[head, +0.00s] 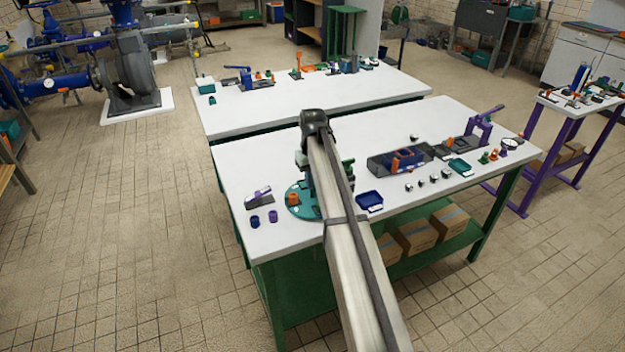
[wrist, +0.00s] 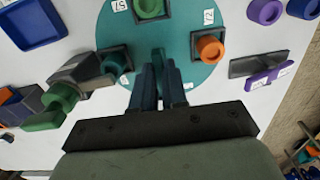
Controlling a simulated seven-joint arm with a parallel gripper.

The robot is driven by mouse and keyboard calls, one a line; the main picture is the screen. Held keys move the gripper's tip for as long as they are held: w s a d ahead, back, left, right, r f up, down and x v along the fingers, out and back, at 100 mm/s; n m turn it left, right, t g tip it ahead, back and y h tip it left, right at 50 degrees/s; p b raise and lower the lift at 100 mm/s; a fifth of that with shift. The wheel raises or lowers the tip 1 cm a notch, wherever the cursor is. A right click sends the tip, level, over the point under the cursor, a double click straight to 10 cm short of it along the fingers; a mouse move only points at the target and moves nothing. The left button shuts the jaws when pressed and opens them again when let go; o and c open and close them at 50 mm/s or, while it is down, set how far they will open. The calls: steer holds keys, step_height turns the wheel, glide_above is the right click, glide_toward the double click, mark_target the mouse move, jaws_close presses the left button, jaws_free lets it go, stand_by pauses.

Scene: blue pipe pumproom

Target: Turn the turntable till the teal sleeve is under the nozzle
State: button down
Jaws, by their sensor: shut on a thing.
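The teal turntable (head: 300,211) lies on the near table, partly hidden by my arm; it fills the middle of the wrist view (wrist: 185,18). It carries an orange sleeve (wrist: 209,48) at right, a green sleeve (wrist: 150,8) at the top and a teal sleeve (wrist: 115,64) at left, each on a dark square holder. A grey fixture with green parts (wrist: 68,92), seemingly the nozzle stand, reaches beside the teal sleeve; I cannot tell whether the nozzle is exactly over it. My gripper (wrist: 161,70) is shut on a teal upright part of the turntable, mostly hidden between the fingers.
A blue tray (head: 369,200) stands right of the turntable. Dark fixtures (head: 398,160) and small parts occupy the right of the table. The front left tabletop is clear.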

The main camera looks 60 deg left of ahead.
steer(key=shift+n, duration=0.3)
stand_by(0.4)
steer(key=c, duration=1.2)
jaws_free()
steer(key=shift+o, duration=0.2)
step_height(320, 180, up, 14)
steer(key=shift+f, duration=0.1)
